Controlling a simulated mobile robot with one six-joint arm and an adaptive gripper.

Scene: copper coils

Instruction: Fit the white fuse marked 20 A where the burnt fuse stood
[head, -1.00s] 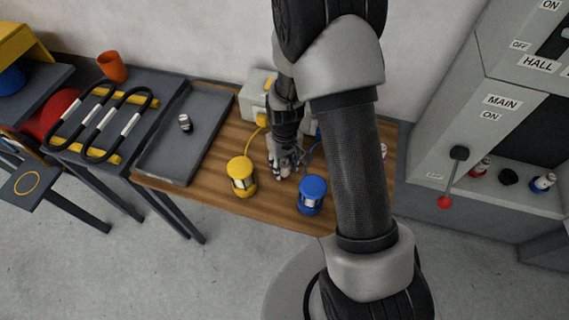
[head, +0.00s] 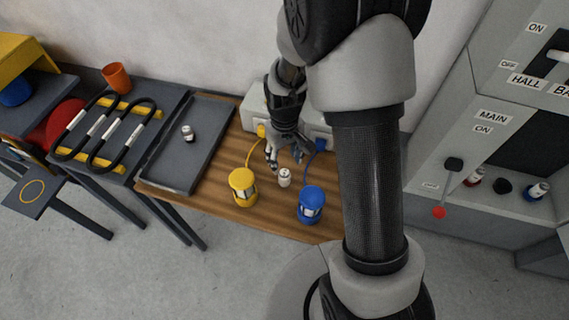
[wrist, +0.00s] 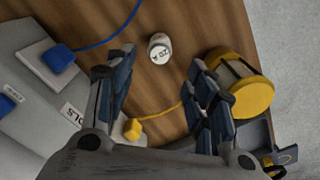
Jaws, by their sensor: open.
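The white fuse marked 20 A (wrist: 160,48) stands on the wooden table between the yellow and blue lanterns; the head view shows it too (head: 285,177). My gripper (head: 286,160) is open and empty, just behind the fuse. In the wrist view its fingers (wrist: 162,78) are spread, with the fuse beyond the tips and not touched. In the wall panel's lower recess stand a red-and-white fuse (head: 474,177) and a blue-and-white fuse (head: 538,190). A black round piece (head: 502,186) sits between them; I cannot tell whether it is an empty socket.
A dark-and-white cylinder (head: 188,133) lies on the grey tray (head: 168,175). The yellow lantern (head: 243,188) and blue lantern (head: 311,205) flank the fuse, with cables running back to a grey box (wrist: 55,95).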

